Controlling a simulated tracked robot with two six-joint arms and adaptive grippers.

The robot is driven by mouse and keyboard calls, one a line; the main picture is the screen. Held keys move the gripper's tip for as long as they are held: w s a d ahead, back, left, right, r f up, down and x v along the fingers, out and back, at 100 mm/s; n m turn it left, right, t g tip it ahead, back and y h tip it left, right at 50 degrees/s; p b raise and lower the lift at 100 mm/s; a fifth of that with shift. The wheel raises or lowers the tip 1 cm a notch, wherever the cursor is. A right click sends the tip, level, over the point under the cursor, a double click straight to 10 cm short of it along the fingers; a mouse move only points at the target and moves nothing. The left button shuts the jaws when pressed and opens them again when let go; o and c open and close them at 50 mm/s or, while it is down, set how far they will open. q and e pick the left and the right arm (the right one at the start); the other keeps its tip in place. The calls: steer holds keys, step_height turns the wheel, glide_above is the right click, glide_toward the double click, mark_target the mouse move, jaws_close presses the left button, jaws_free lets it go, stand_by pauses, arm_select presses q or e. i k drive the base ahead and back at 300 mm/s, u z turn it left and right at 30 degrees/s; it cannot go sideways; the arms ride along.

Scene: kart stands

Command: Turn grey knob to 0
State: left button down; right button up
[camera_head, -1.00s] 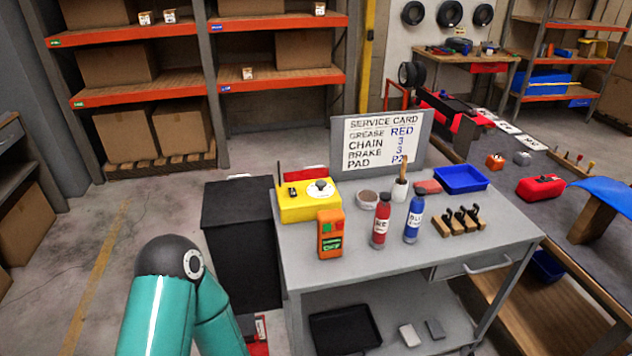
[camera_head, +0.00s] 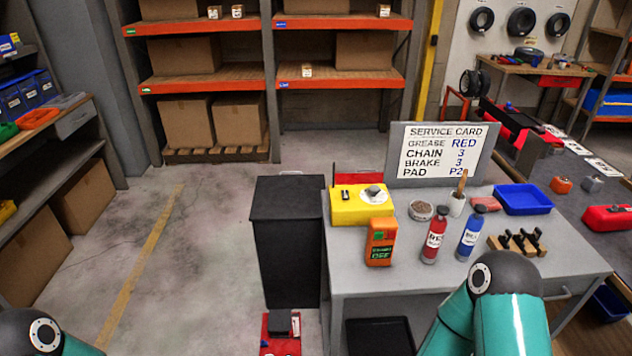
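The grey knob (camera_head: 374,190) sits on a white dial on top of a yellow box (camera_head: 350,213) at the back left of the grey table. The dial's marks are too small to read. My left and right arms show only as teal and dark links at the bottom left and bottom right. Neither gripper is in view, and nothing touches the knob.
The grey table (camera_head: 400,272) also holds a red bottle (camera_head: 434,236), a blue bottle (camera_head: 470,236), a blue tray (camera_head: 524,199) and a service card (camera_head: 443,153). A black bin (camera_head: 286,235) stands left of the table. Floor further left is clear.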

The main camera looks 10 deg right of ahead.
mark_target(374, 190)
steer(key=z, duration=0.4)
steer(key=i, duration=0.15)
steer(key=u, duration=2.15)
steer(key=k, duration=0.5)
steer(key=z, duration=1.25)
steer(key=k, duration=0.4)
steer(key=z, duration=0.3)
steer(key=i, duration=0.9)
